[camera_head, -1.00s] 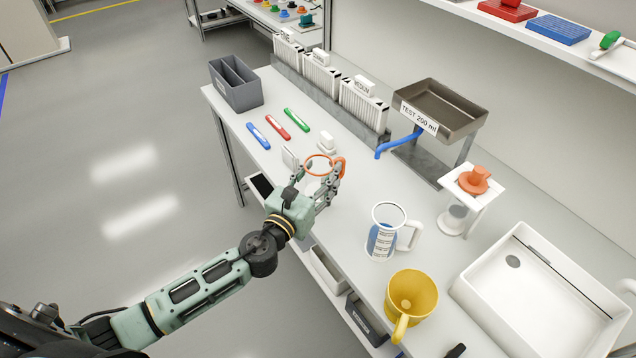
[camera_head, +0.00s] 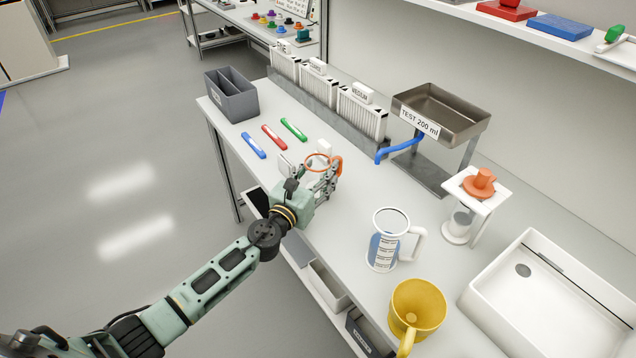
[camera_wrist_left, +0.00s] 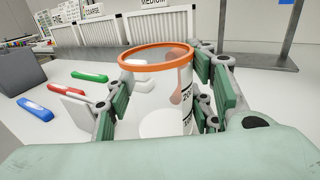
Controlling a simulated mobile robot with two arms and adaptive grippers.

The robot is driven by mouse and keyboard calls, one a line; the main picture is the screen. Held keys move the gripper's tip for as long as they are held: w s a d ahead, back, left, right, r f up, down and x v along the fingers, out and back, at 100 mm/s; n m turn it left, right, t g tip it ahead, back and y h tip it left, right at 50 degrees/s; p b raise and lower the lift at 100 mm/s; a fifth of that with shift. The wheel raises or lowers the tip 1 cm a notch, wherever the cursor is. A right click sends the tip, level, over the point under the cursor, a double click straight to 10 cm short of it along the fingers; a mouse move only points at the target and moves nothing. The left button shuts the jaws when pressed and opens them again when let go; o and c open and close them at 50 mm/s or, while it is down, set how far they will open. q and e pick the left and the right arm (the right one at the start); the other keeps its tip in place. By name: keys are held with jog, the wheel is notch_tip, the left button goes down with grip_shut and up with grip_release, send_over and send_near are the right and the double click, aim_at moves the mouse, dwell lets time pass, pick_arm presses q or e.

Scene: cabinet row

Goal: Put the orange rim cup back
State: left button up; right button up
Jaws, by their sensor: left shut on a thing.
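The orange rim cup (camera_head: 321,160) is a clear cup with an orange rim and an orange handle, over the table at its front edge. It also shows in the left wrist view (camera_wrist_left: 157,55), upright, with dark marks on its side and a pale bottom. My left gripper (camera_head: 322,181) is shut on it, with fingers on both sides in the left wrist view. I cannot tell whether the cup touches the table. My right gripper is not in view.
A clear jug with blue contents (camera_head: 384,247) and a yellow mug (camera_head: 415,310) stand to the right. Blue (camera_head: 253,145), red (camera_head: 274,137) and green (camera_head: 294,129) pens lie behind the cup. A steel tray stand (camera_head: 440,112), grey bin (camera_head: 231,98) and white sink (camera_head: 545,300) stand around.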

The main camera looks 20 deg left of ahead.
pick_arm(q)
jog(key=shift+w+f, duration=0.1)
jog(key=shift+f, duration=0.65)
jog(key=shift+f+b, duration=0.15)
jog(key=shift+b, duration=0.25)
jog(key=o, duration=1.4)
jog(key=shift+r, duration=0.2)
jog(key=s, duration=0.3)
jog(key=s+a, duration=0.1)
jog(key=s, duration=0.3)
jog(key=s+a, duration=0.1)
jog(key=s, duration=0.3)
jog(key=shift+s+a, duration=0.1)
jog(key=shift+s, duration=0.35)
